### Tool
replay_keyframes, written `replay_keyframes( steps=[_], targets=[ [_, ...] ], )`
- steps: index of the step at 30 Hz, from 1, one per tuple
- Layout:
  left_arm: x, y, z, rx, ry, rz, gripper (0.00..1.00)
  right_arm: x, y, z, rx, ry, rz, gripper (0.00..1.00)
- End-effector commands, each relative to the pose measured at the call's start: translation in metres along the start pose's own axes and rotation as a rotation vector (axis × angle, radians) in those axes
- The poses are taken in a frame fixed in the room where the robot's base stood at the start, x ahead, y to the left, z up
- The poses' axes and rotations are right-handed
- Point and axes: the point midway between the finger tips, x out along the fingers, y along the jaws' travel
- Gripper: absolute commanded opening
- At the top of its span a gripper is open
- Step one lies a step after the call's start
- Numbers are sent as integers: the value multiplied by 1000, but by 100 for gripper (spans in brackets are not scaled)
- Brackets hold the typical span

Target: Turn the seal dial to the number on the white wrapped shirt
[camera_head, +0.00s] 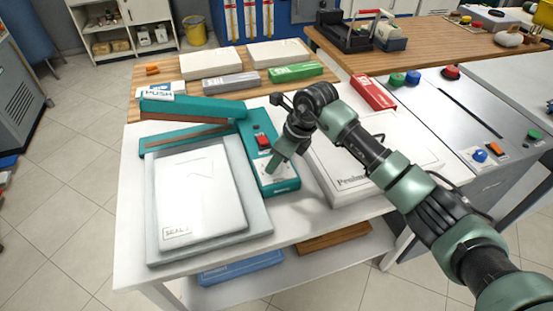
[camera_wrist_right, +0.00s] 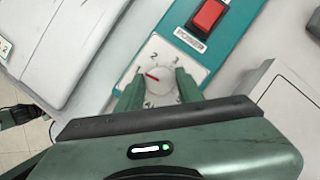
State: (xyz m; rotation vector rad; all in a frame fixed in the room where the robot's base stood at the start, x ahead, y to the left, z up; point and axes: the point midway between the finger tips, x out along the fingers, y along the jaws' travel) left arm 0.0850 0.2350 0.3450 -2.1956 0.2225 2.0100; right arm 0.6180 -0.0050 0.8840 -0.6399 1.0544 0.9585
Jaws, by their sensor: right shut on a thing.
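The teal heat sealer (camera_head: 259,130) stands on the white table, its long arm marked PUSH. Its control box has a red switch (camera_head: 263,141), also in the right wrist view (camera_wrist_right: 208,15). The white seal dial (camera_wrist_right: 158,78) sits on a numbered plate; 2 and 3 show above it, and its red pointer points left. My right gripper (camera_wrist_right: 159,84) is shut on the dial, a finger on each side. In the head view the gripper (camera_head: 272,164) hides most of the dial. The white wrapped shirt (camera_head: 198,190) lies left of the box; its SEAL tag (camera_head: 178,232) has a number too small to read surely.
A flat white box (camera_head: 340,185) lies right of the sealer, under my right arm. Green (camera_head: 295,72), grey (camera_head: 230,83) and red (camera_head: 373,92) boxes lie behind. A grey machine (camera_head: 470,115) with coloured knobs stands at the right. Tiled floor is open at left.

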Motion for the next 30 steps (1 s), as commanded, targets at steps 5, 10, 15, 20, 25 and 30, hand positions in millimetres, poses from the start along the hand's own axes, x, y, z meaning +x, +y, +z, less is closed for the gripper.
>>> replay_keyframes(
  steps=[5, 10, 15, 20, 25, 30],
  targets=[
    [2, 0, 0, 0, 0, 0, 0, -1, -1, 0, 44, -1, -22, 0],
    [5, 0, 0, 0, 0, 0, 0, 0, 0, 0, 135, -1, -61, 0],
    [10, 0, 0, 0, 0, 0, 0, 0, 1, 0, 267, -1, -117, 0],
    [18, 0, 0, 0, 1, 0, 0, 1, 2, 0, 401, -2, -173, 0],
    [28, 0, 0, -1, 3, -1, 0, 1, 3, 1, 534, -3, -227, 0],
    [36, 0, 1, -1, 3, -1, 0, 1, 3, 2, 646, -3, -273, 0]
  ],
)
